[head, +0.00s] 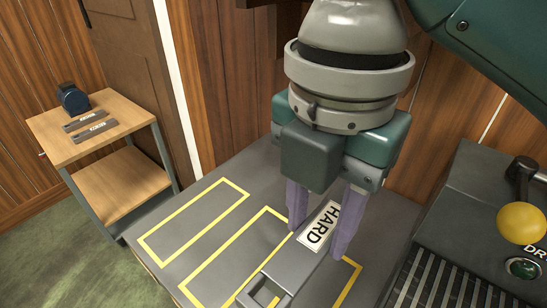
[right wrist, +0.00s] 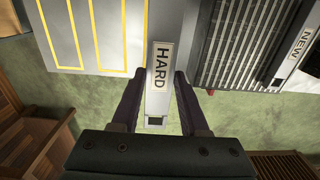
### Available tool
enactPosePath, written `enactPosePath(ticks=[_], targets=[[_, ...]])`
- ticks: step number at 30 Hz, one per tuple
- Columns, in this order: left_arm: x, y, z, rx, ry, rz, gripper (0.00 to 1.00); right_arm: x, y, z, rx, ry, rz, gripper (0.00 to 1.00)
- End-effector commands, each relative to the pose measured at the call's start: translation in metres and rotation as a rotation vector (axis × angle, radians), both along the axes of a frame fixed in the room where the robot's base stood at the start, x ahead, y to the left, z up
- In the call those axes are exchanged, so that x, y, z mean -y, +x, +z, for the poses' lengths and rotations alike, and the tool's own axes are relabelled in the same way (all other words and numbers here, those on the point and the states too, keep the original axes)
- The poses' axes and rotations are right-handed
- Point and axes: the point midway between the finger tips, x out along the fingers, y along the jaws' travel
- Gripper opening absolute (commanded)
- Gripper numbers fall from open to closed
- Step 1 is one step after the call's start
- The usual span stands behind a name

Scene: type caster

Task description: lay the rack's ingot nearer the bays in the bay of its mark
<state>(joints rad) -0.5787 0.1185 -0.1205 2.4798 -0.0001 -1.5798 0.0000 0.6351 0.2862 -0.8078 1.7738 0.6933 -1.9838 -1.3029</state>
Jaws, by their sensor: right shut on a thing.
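A grey ingot (head: 290,262) with a white label reading HARD is gripped by my right gripper (head: 317,240). In the right wrist view the ingot (right wrist: 158,105) lies between the fingers of the right gripper (right wrist: 157,78), with its label facing the camera. The ingot is over the grey table (head: 215,187), which has yellow-outlined bays (head: 195,222). Whether it touches the surface I cannot tell. The gripper and ingot hide part of the right-hand bay outlines, and no bay marks are readable. My left gripper is not in view.
A wooden stand (head: 48,130) at left holds two labelled bars and a dark blue object (head: 73,98).

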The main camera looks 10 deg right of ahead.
Motion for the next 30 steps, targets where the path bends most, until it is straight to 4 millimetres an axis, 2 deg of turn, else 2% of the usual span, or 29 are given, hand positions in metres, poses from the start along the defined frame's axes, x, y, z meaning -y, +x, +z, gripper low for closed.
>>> enactPosePath(ticks=[1,9,15,23,30], targets=[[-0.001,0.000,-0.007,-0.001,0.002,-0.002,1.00,0.000,-0.001,-0.015,-0.003,0.002,-0.002,0.00],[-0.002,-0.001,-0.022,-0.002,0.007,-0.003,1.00,-0.001,0.000,-0.081,-0.001,0.002,-0.001,0.00],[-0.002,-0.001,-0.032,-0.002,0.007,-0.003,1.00,-0.001,0.000,-0.122,0.002,0.001,-0.001,0.00],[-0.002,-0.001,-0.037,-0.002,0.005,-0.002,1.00,-0.001,0.001,-0.141,0.005,0.002,0.000,0.00],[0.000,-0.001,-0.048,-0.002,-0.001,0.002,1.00,-0.001,0.001,-0.171,0.003,0.002,0.001,0.00]])
